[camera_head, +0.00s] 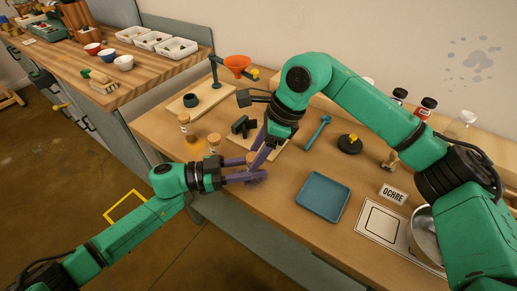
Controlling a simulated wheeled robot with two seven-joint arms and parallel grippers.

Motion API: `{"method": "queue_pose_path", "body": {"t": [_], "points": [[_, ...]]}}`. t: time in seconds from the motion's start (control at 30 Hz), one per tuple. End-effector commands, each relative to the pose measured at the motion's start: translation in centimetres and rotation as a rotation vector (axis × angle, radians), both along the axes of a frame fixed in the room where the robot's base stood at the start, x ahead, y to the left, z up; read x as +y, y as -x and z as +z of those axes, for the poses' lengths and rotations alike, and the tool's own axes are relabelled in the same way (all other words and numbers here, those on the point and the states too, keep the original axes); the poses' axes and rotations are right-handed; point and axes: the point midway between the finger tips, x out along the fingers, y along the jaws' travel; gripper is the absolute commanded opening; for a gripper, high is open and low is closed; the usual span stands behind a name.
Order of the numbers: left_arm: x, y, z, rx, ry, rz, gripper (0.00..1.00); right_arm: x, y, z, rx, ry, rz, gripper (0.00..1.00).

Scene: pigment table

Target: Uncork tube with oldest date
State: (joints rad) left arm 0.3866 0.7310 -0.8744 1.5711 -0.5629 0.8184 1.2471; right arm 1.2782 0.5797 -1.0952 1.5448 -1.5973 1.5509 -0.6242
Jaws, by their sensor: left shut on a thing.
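A corked glass tube (185,124) with a pale label stands at the left edge of the table. A second corked tube (214,143) stands nearer, just behind my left gripper. A cork-coloured top of another tube (250,158) shows between the two grippers; most of it is hidden by fingers. My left gripper (256,174), with purple fingers, is shut on this tube low down. My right gripper (259,158) points down from above, its purple fingers beside the tube's top; whether they touch it cannot be told. The dates on the labels are too small to read.
A blue tray (323,196), an OCHRE card (393,194), a white sheet (384,225) and a metal bowl (428,238) lie to the right. A blue tool (318,131) and a black round base (349,145) sit behind.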

Motion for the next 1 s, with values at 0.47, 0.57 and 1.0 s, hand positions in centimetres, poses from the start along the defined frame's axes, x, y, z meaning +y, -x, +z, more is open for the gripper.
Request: {"method": "queue_pose_path", "body": {"t": [0.47, 0.57, 1.0], "points": [[0.0, 0.0, -0.1, 0.0, -0.002, 0.0, 0.0, 0.0, -0.1, 0.7, -0.002, -0.002, -0.001, 0.0], [0.0, 0.0, -0.2, 0.003, -0.004, 0.001, 0.0, 0.0, -0.1, 1.2, -0.003, -0.004, -0.001, 0.0], [0.0, 0.1, -0.2, 0.003, -0.004, 0.0, 0.0, 0.0, -0.1, 1.4, -0.003, -0.005, -0.001, 0.0]]}}
